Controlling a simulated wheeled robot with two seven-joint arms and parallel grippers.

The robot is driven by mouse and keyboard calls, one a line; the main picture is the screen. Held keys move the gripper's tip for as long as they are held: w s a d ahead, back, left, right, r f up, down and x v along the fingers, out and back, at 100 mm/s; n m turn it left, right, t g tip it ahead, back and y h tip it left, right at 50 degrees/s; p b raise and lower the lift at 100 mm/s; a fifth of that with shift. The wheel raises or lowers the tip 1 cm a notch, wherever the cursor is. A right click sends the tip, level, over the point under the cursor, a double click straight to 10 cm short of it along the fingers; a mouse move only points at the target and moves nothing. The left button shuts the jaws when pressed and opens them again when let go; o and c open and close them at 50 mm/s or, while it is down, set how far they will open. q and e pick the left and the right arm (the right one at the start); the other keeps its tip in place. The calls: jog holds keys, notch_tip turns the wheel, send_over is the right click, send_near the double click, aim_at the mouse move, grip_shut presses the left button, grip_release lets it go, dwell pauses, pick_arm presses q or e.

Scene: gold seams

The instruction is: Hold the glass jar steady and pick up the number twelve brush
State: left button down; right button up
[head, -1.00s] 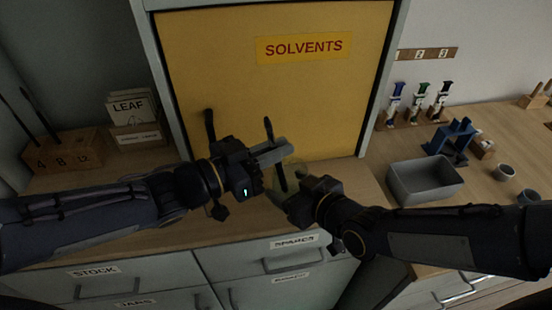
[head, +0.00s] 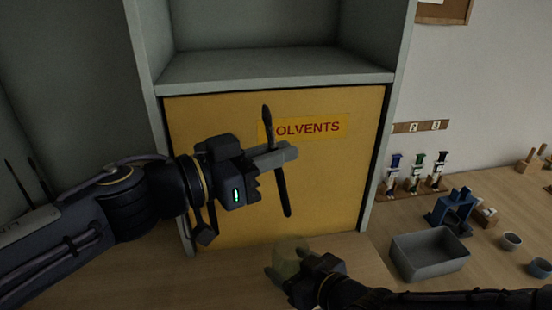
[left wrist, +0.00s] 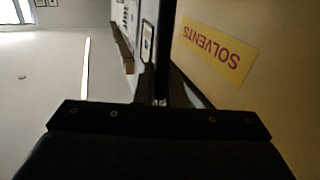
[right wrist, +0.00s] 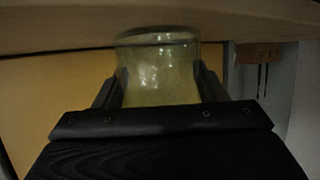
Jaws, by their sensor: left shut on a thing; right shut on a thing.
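My left gripper (head: 276,157) is shut on a dark, slim brush (head: 282,191). The brush is held nearly upright in front of the yellow cabinet door, its lower end clear above the jar. Its number cannot be read. The glass jar (head: 289,250) is pale and see-through and stands on the wooden counter (head: 230,268). My right gripper (head: 290,272) is shut around the jar. The right wrist view shows the jar (right wrist: 160,72) between the two fingers.
The yellow SOLVENTS door (head: 215,120) is close behind the left gripper. A grey bin (head: 430,255), a blue stand (head: 452,207) and small cups (head: 511,241) are on the right.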

jog(key=o, duration=1.2)
